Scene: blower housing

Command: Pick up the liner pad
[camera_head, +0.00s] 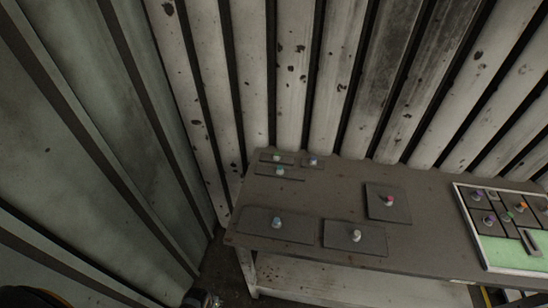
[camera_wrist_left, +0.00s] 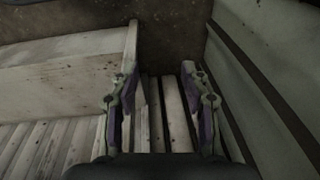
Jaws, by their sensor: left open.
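Several flat dark grey plates, each with a small knob, lie on the table (camera_head: 300,205) in the head view. One has a pink knob (camera_head: 388,209), one a white knob (camera_head: 347,244), and one wide plate a teal knob (camera_head: 258,227). Three smaller plates (camera_head: 281,173) lie at the back left. I cannot tell which of them is the liner pad. My left gripper (camera_wrist_left: 159,70) is open and empty in the left wrist view, apart from every plate. Part of it shows low in the head view (camera_head: 203,299), left of the table and below its top. My right gripper is not in view.
A white-rimmed tray (camera_head: 468,222) with a green floor stands at the table's right, holding several dark knobbed pieces. Corrugated metal walls (camera_head: 290,80) rise behind and left of the table. Bare tabletop lies between the plates and the tray.

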